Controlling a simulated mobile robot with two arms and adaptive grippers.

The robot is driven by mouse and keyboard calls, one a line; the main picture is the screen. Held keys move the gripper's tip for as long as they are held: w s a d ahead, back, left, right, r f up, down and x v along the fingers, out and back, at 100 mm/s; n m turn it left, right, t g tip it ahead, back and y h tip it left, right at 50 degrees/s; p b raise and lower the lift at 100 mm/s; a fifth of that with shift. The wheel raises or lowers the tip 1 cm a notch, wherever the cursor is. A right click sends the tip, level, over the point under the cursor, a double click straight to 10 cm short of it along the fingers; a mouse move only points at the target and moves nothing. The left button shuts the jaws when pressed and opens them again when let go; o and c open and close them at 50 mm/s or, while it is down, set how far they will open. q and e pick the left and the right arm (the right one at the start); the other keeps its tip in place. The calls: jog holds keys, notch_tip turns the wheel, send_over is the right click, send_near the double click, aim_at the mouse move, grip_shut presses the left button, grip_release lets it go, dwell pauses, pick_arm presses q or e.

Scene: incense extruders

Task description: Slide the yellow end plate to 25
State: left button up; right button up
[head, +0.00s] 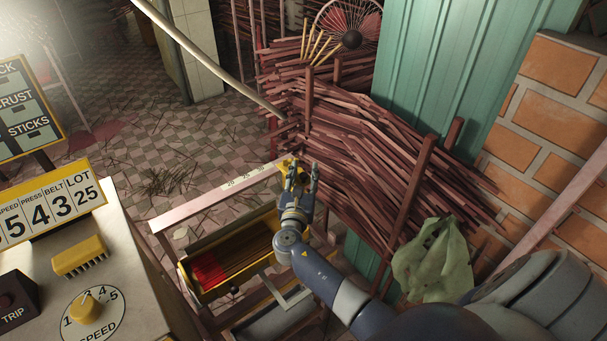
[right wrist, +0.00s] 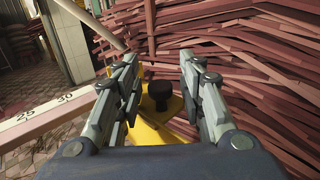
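The yellow end plate (head: 284,163) is near the right end of the pale scale rail (head: 180,214), partly hidden by my right gripper (head: 303,172). In the right wrist view the yellow plate (right wrist: 150,133) carries a black knob (right wrist: 159,90). The open fingers of my right gripper (right wrist: 158,95) stand on either side of the knob with gaps visible. The plate's exact reading is hidden. My left gripper is not in view.
A yellow trough (head: 198,296) with red-tipped sticks lies below the rail. The control bench (head: 128,262) with a speed dial (head: 86,308) stands at left; its sign (head: 50,212) reads LOT 25. Stick piles (head: 370,150) and a green bag (head: 432,262) are close at right.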

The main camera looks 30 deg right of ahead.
grip_shut()
jog(key=a, duration=0.9)
jog(key=shift+s+a+f, duration=0.15)
jog(key=shift+s+a, duration=0.2)
jog(key=shift+a, duration=0.05)
jog(key=shift+c, duration=1.5)
grip_release()
jog(key=o, duration=0.3)
jog(key=shift+s+d, duration=0.1)
